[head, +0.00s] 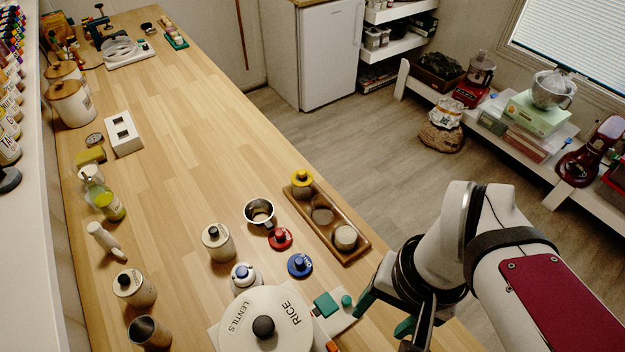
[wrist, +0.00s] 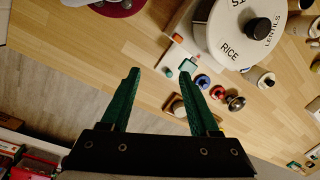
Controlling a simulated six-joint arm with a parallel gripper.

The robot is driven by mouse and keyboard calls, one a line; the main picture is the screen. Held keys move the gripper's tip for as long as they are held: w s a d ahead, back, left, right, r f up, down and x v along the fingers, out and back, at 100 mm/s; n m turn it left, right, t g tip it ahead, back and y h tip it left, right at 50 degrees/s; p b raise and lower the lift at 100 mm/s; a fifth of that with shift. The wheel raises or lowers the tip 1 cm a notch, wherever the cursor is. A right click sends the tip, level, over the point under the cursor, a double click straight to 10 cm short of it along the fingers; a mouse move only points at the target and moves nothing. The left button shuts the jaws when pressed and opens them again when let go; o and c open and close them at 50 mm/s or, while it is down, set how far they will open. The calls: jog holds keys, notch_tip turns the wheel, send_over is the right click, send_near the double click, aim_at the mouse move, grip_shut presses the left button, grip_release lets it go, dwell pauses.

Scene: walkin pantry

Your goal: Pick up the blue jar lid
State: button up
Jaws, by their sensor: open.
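The blue jar lid (head: 300,265), a flat blue disc with a raised knob, lies on the wooden counter between the red lid and the large round canister. It also shows small in the wrist view (wrist: 203,81), just right of the right fingertip. My gripper (head: 383,312) is open, with green fingers apart, at the counter's near right edge, to the right of the blue lid. In the wrist view nothing is between the fingertips of my gripper (wrist: 159,75); it is clear of the lid.
A red lid (head: 280,239) and metal cup (head: 259,212) sit beyond the blue lid. A wooden tray (head: 364,241) holding jars lies to its right. The white canister (head: 240,325) and a green block (head: 326,304) stand nearer. The far middle counter (head: 210,130) is clear.

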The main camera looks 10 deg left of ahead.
jog(key=w+a+f+n+h, duration=0.1)
jog(key=w+a+n, duration=0.6)
jog(key=w, duration=0.4)
jog(key=n, duration=0.5)
send_over(299, 260)
notch_tip(299, 260, down, 5)
jog(key=shift+h, duration=0.3)
notch_tip(299, 260, down, 15)
grip_shut()
